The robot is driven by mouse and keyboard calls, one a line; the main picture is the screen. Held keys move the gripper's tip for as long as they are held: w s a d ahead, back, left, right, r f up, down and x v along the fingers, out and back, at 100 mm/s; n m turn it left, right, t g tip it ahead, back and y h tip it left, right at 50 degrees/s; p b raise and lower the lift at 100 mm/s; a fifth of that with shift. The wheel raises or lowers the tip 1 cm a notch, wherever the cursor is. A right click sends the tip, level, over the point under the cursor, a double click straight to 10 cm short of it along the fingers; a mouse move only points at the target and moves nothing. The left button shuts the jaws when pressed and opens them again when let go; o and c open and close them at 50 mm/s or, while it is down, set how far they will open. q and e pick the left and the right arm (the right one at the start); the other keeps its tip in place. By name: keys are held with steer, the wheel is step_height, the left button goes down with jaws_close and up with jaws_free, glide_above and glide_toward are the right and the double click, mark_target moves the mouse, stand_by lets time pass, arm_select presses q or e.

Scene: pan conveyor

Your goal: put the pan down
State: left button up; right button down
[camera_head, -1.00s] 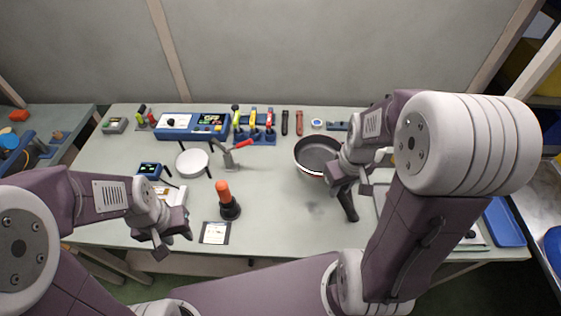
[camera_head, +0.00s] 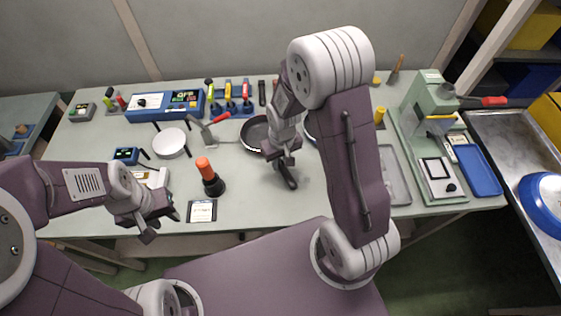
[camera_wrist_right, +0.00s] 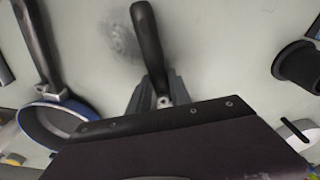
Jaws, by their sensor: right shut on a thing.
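The dark frying pan (camera_head: 253,136) is over the middle of the table, its black handle (camera_head: 289,179) pointing toward me. My right gripper (camera_head: 281,160) is shut on the handle near the pan's body and hides part of it. In the right wrist view the black handle (camera_wrist_right: 147,45) sticks out from between the fingers; the pan's bowl is hidden there. I cannot tell whether the pan's base touches the table. My left gripper (camera_head: 160,224) is open and empty at the table's front left.
A blue-rimmed pan (camera_wrist_right: 48,122) lies beside the held one, mostly behind my right arm in the head view. A green press (camera_head: 432,165) is right.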

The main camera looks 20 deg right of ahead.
steer(key=c, duration=1.2)
jaws_free()
steer(key=shift+s, duration=0.15)
